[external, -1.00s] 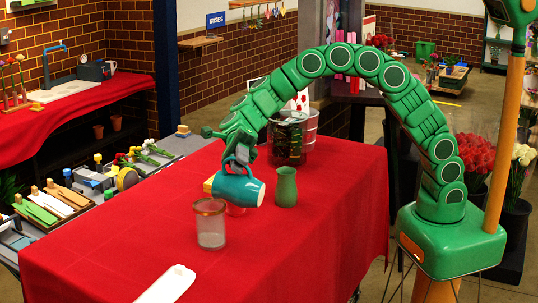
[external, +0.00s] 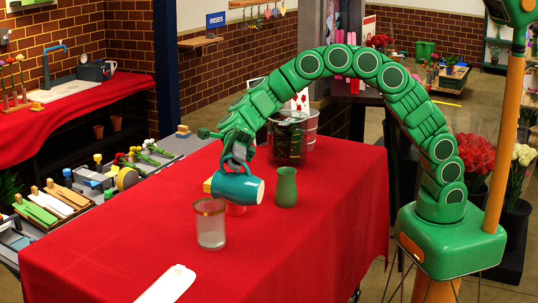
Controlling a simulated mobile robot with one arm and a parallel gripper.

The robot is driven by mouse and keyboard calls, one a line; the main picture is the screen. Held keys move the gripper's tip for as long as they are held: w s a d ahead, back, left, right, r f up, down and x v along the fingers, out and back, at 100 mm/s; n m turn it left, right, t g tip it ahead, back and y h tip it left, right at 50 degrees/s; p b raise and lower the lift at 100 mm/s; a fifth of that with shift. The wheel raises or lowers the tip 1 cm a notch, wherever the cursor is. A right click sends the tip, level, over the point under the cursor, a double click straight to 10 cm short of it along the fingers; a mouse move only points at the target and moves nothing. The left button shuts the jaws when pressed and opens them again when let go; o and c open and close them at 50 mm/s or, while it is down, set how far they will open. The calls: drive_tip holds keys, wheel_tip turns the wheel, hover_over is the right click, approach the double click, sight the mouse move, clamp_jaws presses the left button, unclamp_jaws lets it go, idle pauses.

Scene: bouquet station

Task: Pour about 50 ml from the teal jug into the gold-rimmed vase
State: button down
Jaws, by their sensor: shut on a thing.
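The teal jug (external: 238,187) is held above the red table, tilted nearly on its side. My gripper (external: 238,160) is shut on it from above, at its handle side; the fingertips are partly hidden. The gold-rimmed vase (external: 211,226) is a clear glass cylinder standing upright on the table, in front of the jug and a little to its left. The jug is apart from the vase. No stream of liquid shows between them, and I cannot tell the liquid level in either.
A green vase (external: 286,188) stands just right of the jug. A dark-filled clear container (external: 288,140) and a metal bucket (external: 309,125) stand behind. A white tray (external: 168,284) lies at the front. The table's right side (external: 335,205) is clear.

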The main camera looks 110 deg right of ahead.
sight(259, 181)
drive_tip(key=shift+w+r, duration=0.1)
idle(0.3)
drive_tip(key=shift+s+a+f+n, duration=0.15)
drive_tip(key=shift+s+f+n, duration=0.15)
drive_tip(key=shift+s+n, duration=0.15)
drive_tip(key=shift+s+a+f+n+h, duration=0.3)
drive_tip(key=shift+s+a+n, duration=0.15)
drive_tip(key=shift+s, duration=0.2)
drive_tip(key=shift+s+a+f+n+h, duration=0.2)
drive_tip(key=shift+s+a+f+n, duration=0.15)
drive_tip(key=shift+s, duration=0.25)
drive_tip(key=shift+s+a+f+n+h, duration=0.3)
drive_tip(key=shift+s+a+f+n, duration=0.2)
drive_tip(key=shift+s+f+n, duration=0.25)
drive_tip(key=shift+s+a+f+n+t+h+b, duration=0.15)
drive_tip(key=shift+s+a+f+n+t+h, duration=0.5)
drive_tip(key=shift+s+f+n, duration=0.85)
drive_tip(key=shift+s+a+f+n+t+h+b, duration=0.1)
drive_tip(key=shift+s+a+f+n+t+h, duration=0.55)
drive_tip(key=shift+f+n, duration=1.55)
drive_tip(key=shift+s+a+f+n+t+h+b, duration=0.15)
drive_tip(key=shift+s+a+f+n+t+h, duration=0.5)
drive_tip(key=shift+f, duration=1.95)
drive_tip(key=shift+s+a+n+g, duration=0.2)
drive_tip(key=shift+s+n+g, duration=0.05)
drive_tip(key=shift+s+n, duration=0.25)
